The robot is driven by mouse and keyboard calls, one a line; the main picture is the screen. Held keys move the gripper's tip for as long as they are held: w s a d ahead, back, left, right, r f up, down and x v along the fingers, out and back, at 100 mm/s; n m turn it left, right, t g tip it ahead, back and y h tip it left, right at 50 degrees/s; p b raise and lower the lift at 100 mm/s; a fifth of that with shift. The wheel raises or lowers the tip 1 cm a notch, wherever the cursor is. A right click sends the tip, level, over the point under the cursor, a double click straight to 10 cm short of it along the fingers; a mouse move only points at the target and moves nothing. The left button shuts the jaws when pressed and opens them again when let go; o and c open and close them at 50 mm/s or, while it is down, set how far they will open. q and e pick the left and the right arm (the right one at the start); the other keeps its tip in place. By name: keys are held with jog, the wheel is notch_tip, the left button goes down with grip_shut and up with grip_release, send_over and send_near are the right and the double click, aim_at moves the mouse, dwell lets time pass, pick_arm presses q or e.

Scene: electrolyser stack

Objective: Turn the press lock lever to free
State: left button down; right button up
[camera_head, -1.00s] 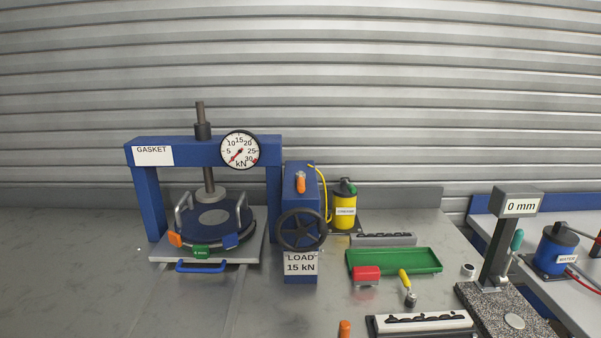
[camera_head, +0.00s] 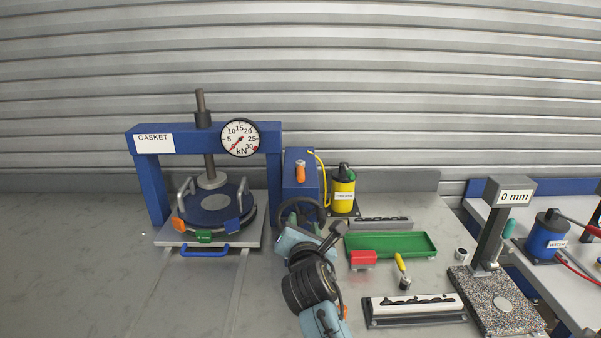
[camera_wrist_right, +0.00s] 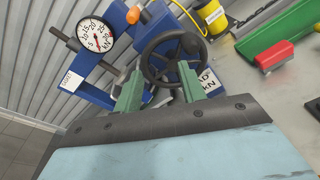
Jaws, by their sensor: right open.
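The press lock lever appears to be the orange-handled lever (camera_head: 300,172) on top of the blue pump block (camera_head: 301,190), its handle roughly upright; its orange handle also shows at the top of the wrist view (camera_wrist_right: 133,15). My right gripper (camera_head: 298,236) is in front of the block, below the lever and by the black handwheel (camera_head: 318,209). In the wrist view its green fingers (camera_wrist_right: 158,82) are apart and empty, with the handwheel (camera_wrist_right: 172,60) beyond them. My left gripper is not in view.
The gasket press (camera_head: 204,140) with its gauge (camera_head: 240,139) stands left of the block. A yellow canister (camera_head: 343,192) stands to its right. A green tray (camera_head: 392,245), a red block (camera_head: 363,258) and a yellow-handled tool (camera_head: 401,266) lie further right. The left bench is clear.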

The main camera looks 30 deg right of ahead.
aim_at(301, 175)
notch_tip(301, 175, up, 5)
jog(key=w+n+t+h, duration=0.1)
jog(key=w+n, duration=0.1)
jog(key=n, duration=0.1)
jog(key=x, duration=1.3)
jog(key=shift+d+r+p, duration=0.1)
jog(key=shift+d+p, duration=0.2)
jog(key=shift+d, duration=0.1)
grip_shut()
